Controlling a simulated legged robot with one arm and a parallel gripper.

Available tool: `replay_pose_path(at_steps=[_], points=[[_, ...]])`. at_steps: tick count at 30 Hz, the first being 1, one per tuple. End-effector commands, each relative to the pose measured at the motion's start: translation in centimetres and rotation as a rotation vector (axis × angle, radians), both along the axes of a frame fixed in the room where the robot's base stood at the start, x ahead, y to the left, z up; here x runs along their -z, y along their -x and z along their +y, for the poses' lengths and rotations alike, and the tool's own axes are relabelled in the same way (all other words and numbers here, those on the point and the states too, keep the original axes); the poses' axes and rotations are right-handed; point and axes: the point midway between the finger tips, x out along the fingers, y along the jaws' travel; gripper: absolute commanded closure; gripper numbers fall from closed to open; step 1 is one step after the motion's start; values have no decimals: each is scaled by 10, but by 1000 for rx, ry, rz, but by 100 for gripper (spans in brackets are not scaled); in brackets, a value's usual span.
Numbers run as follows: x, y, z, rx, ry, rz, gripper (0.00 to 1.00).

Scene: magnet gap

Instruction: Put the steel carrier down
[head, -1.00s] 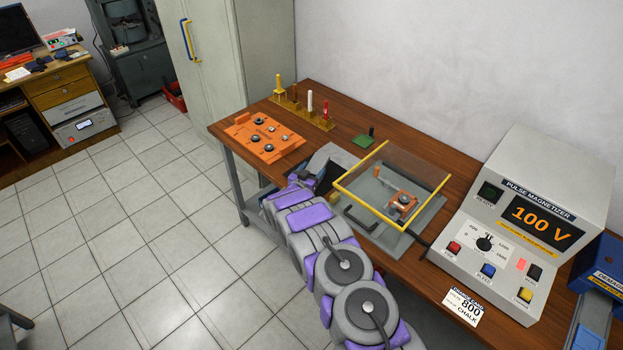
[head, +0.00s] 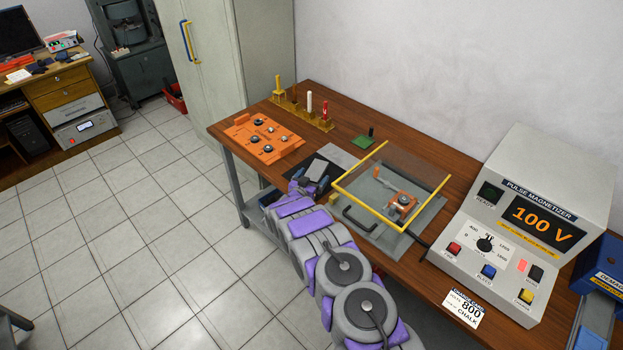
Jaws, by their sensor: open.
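My gripper (head: 313,178) is open, low over a black mat (head: 329,169) at the table's front edge, left of the yellow-framed guard. A small light grey piece shows at its tip; I cannot tell whether it is the steel carrier or part of the gripper. A flat grey plate (head: 339,154) lies just behind the mat. Under the clear guard (head: 402,165), a grey base carries an orange block (head: 403,203) with a round metal part and a thin strip leading up-left. I cannot surely tell which piece is the steel carrier.
A green pad (head: 363,142) lies behind. The pulse magnetizer (head: 508,235), reading 100 V, stands at right, with a blue unit (head: 602,265) beyond.

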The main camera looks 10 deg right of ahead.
Motion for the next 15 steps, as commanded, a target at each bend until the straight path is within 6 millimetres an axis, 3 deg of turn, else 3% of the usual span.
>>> replay_pose_path(at_steps=[8,15], points=[[-5,9,10,-4,2,0,6],[-11,43,33,-6,2,4,6]])
